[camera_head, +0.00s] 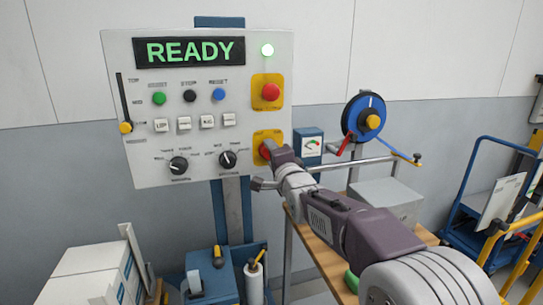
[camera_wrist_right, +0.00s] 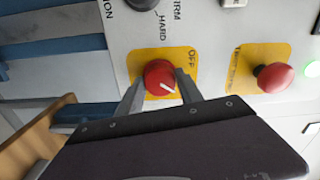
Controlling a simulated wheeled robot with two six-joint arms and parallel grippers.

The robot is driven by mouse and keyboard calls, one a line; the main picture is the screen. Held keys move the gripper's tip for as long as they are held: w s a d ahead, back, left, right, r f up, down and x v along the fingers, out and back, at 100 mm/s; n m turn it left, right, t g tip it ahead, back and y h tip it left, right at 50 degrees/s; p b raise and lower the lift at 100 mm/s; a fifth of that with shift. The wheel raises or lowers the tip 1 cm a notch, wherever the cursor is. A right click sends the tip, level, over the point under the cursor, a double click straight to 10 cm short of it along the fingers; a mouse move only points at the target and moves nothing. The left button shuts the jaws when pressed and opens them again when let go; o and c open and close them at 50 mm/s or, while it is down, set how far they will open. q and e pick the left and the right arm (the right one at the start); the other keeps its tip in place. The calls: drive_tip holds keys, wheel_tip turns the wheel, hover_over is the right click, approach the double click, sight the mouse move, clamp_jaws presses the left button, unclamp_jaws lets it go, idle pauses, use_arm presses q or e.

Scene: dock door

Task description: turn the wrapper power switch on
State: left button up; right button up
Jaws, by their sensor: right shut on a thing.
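The wrapper power switch is a red rotary knob (camera_wrist_right: 158,73) on a yellow plate (camera_wrist_right: 136,62) marked OFF at one corner. A white pointer line on the knob slants toward the lower right in the right wrist view, not straight at the OFF label. In the head view the plate (camera_head: 268,135) is at the panel's lower right, and my arm hides most of the knob. My right gripper (camera_head: 270,152) is shut on the knob, with one finger on each side of it. My left gripper is not in view.
The grey control panel (camera_head: 120,80) shows a READY display (camera_head: 190,52) and a lit green lamp (camera_head: 267,50). A red mushroom button (camera_head: 270,91) sits above the switch. Black selector knobs (camera_head: 179,166) are to the left. A blue reel (camera_head: 364,118) stands at right above a wooden table (camera_head: 310,240).

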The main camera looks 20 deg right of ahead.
drive_tip(key=shift+m, duration=0.8)
drive_tip(key=o, duration=1.4)
drive_tip(key=s, duration=0.9)
drive_tip(key=shift+d+b, duration=0.15)
drive_tip(key=shift+b, duration=0.2)
